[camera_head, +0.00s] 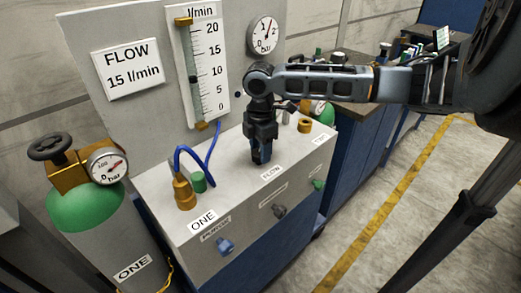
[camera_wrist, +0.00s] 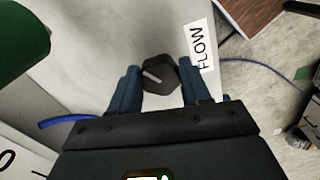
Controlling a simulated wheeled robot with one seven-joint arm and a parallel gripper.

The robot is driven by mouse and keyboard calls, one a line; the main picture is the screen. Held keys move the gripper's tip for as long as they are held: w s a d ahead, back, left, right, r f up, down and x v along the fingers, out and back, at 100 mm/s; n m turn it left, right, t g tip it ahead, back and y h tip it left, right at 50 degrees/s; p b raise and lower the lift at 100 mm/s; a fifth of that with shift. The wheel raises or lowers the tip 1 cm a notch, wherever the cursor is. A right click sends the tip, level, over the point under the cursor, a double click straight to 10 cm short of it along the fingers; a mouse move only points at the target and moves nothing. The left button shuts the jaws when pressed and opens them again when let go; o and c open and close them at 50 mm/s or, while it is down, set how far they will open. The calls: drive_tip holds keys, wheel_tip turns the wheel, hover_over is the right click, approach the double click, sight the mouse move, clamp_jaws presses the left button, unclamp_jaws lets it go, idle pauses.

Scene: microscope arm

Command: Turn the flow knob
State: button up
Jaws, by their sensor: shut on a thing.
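The flow knob (camera_wrist: 158,75) is dark and many-sided with a pale pointer line, seen between my fingers in the wrist view. My gripper (camera_head: 261,152) points down onto the bench top behind the FLOW label (camera_head: 271,173) and hides the knob in the head view. In the wrist view my gripper (camera_wrist: 160,82) has one blue finger on each side of the knob, shut on it. The flow tube (camera_head: 194,75) has a dark float near the middle of its 0 to 20 scale; its exact reading is unclear. A sign (camera_head: 133,70) reads "FLOW 15 l/min".
A green-topped cylinder (camera_head: 90,215) marked ONE stands at left with a gauge (camera_head: 107,165). A blue hose (camera_head: 195,155) rises from a brass fitting (camera_head: 184,192). A bar gauge (camera_head: 262,35) is on the panel. A blue knob (camera_head: 225,246) is on the front face.

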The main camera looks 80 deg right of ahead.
sight(259, 151)
drive_tip(key=n+b, duration=0.1)
drive_tip(key=n, duration=0.4)
drive_tip(key=shift+w+n, duration=0.15)
drive_tip(key=shift+n, duration=0.15)
drive_tip(key=n+b, duration=0.1)
drive_tip(key=n, duration=0.4)
drive_tip(key=shift+w, duration=0.1)
drive_tip(key=shift+n+b, duration=0.3)
drive_tip(key=o, duration=1.1)
drive_tip(key=shift+c, duration=0.2)
wheel_tip(259, 151, up, 8)
drive_tip(key=shift+f+b, duration=0.1)
drive_tip(key=shift+b, duration=0.3)
